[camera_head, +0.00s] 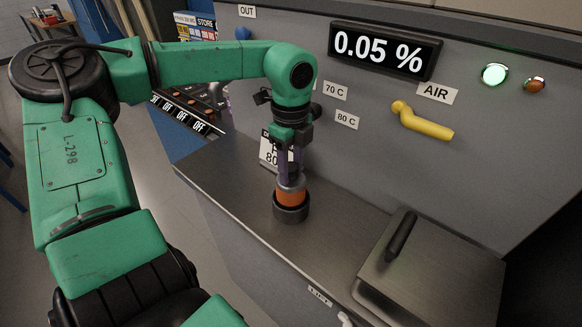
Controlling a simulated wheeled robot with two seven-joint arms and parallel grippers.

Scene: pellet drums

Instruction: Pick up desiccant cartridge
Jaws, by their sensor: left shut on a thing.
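The desiccant cartridge (291,196) is a short upright cylinder with a grey top and an orange band. Its lower end is at a dark round holder (291,212) on the steel counter; I cannot tell how deep it sits. My left gripper (291,176) points straight down and is shut on the cartridge's top. The green left arm comes in from the left and bends down over the cartridge. My right gripper is not in view.
A steel counter (228,190) runs along the grey machine front. A lidded hatch with a black handle (401,236) lies at right. A yellow AIR lever (424,121) sticks out from the panel. A white card (268,152) stands behind the gripper.

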